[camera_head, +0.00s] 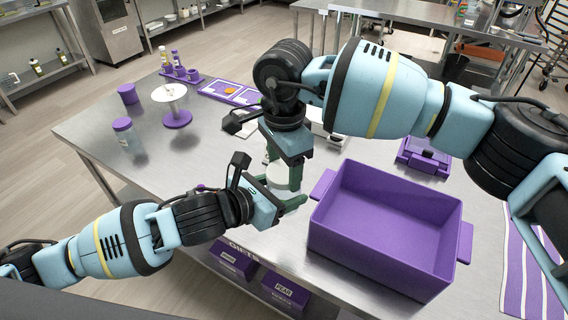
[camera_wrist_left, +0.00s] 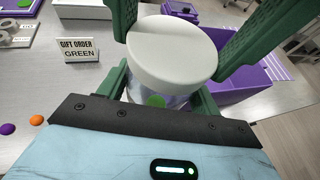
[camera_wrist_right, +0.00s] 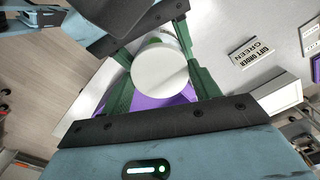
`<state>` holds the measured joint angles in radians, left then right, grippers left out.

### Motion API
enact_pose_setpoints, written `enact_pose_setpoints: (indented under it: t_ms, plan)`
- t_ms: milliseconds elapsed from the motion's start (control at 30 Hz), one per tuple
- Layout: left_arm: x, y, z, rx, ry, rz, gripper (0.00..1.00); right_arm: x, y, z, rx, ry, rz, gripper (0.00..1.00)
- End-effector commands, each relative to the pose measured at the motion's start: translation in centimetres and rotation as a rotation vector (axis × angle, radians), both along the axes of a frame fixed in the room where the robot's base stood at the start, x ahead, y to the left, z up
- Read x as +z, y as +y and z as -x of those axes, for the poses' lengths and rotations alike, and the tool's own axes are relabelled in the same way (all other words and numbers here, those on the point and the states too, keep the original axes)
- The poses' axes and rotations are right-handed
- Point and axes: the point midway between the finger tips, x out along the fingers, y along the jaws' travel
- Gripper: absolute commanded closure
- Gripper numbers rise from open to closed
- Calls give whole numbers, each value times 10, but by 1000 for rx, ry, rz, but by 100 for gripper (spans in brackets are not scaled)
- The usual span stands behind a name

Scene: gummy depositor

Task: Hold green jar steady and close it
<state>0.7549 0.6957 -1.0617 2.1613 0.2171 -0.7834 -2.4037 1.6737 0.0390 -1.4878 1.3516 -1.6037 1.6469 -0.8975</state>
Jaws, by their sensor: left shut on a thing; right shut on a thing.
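The jar's white lid (camera_head: 279,173) shows between my grippers near the table's front edge; it fills the middle of the left wrist view (camera_wrist_left: 172,52) and the right wrist view (camera_wrist_right: 160,72). The clear jar body (camera_wrist_left: 178,100), with something green inside, is under the lid. My left gripper (camera_head: 286,199) is shut around the jar body from the side. My right gripper (camera_head: 284,178) comes from above and is shut on the lid, with green fingers on both sides. The lid is at the jar's mouth; whether it is fully seated I cannot tell.
A purple bin (camera_head: 385,225) stands close to the right of the jar. A sign (camera_wrist_left: 80,49) reads "GIFT ORDER GREEN". A clear jar with a purple lid (camera_head: 124,126) and a white-topped stand (camera_head: 170,94) are at the left. The table between them is mostly clear.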

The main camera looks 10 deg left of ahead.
Motion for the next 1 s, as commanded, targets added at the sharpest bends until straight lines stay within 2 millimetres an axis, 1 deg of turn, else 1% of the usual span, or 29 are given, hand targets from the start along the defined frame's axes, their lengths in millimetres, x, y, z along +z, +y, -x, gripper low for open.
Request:
enact_pose_setpoints:
  t_ms: [33, 200, 467, 567, 667, 767, 1000]
  plan:
    - [0, -1, 1, -3, -1, 1, 100, 0, 0, 0, 0, -2, -1, 36]
    - [0, -1, 1, -2, 0, 1, 100, 0, 0, 0, 1, -2, -1, 14]
    - [0, 0, 0, -1, -1, 1, 100, 1, 0, 0, 2, -1, -1, 13]
    - [0, 0, 0, -1, -1, 1, 100, 5, 0, 0, 2, -2, -1, 13]
    - [0, 0, 0, -1, -1, 1, 100, 15, 0, -1, 2, -3, -2, 13]
    - [1, 0, 0, -1, -1, 0, 100, 32, 0, -1, 2, -5, -2, 13]
    - [1, 0, 0, -1, -1, 1, 100, 81, 1, 0, 2, -5, -2, 13]
